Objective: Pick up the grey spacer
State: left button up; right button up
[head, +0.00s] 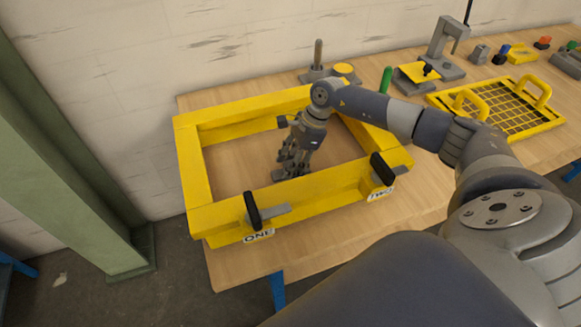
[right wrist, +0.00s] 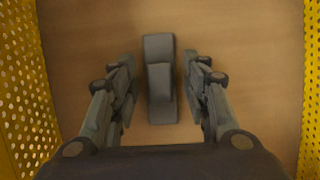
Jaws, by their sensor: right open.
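The grey spacer (right wrist: 159,85) shows in the right wrist view as a dark grey stepped block on the wooden table. It lies between the two fingers of my right gripper (right wrist: 161,72), with a gap on each side. In the head view my right gripper (head: 291,160) points down inside the yellow frame (head: 190,172), low over the table. There I cannot tell the spacer apart from the grey fingers. My right gripper is open and holds nothing. My left gripper is not in view.
Yellow frame walls surround the right gripper on all sides. Black-handled latches (head: 252,210) sit on the front bar by labels ONE and TWO. A yellow grid tray (head: 548,124) stands right, a grey press (head: 446,50) behind. Bare wood (head: 230,165) lies left inside the frame.

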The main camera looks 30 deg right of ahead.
jog(key=c, duration=1)
jog(key=shift+r, duration=0.1)
